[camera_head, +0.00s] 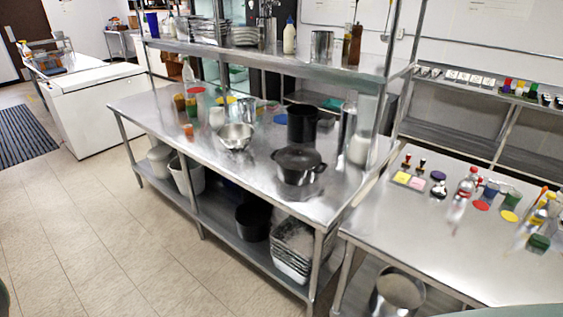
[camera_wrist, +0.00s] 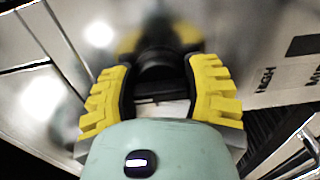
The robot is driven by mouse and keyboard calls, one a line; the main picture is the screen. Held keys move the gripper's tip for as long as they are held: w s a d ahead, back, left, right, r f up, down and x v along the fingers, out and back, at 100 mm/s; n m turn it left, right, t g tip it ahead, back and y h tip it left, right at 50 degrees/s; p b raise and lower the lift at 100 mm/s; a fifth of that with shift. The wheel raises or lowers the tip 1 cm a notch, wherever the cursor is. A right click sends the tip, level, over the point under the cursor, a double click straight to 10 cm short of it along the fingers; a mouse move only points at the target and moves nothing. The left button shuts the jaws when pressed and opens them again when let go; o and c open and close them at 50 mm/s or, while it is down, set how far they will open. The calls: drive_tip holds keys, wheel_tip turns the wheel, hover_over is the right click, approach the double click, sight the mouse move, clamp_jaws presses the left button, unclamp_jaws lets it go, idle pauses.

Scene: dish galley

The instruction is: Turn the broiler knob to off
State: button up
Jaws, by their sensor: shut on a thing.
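In the wrist view, my gripper (camera_wrist: 160,60) has its two yellow ridged fingers on either side of a dark round knob (camera_wrist: 157,73) on a shiny metal front. The fingers are closed on the knob's sides. A light label plate (camera_wrist: 275,88) to the right carries dark print, with "HIGH" and part of another word legible. Which way the knob's pointer faces is hidden by the fingers and my gripper's body. The head view shows neither the knob nor my gripper.
In the wrist view, a dark slatted part (camera_wrist: 290,130) lies at the lower right. In the head view, a steel table (camera_head: 240,165) holds a black lidded pot (camera_head: 298,165) and a metal bowl (camera_head: 235,136). Another steel table (camera_head: 430,230) holds bottles. The tiled floor (camera_head: 90,220) at left is clear.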

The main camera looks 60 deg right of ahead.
drive_tip(key=o, duration=1.3)
drive_tip(key=shift+c, duration=0.2)
drive_tip(key=shift+d, duration=0.1)
drive_tip(key=s+d, duration=0.1)
drive_tip(key=d, duration=1.1)
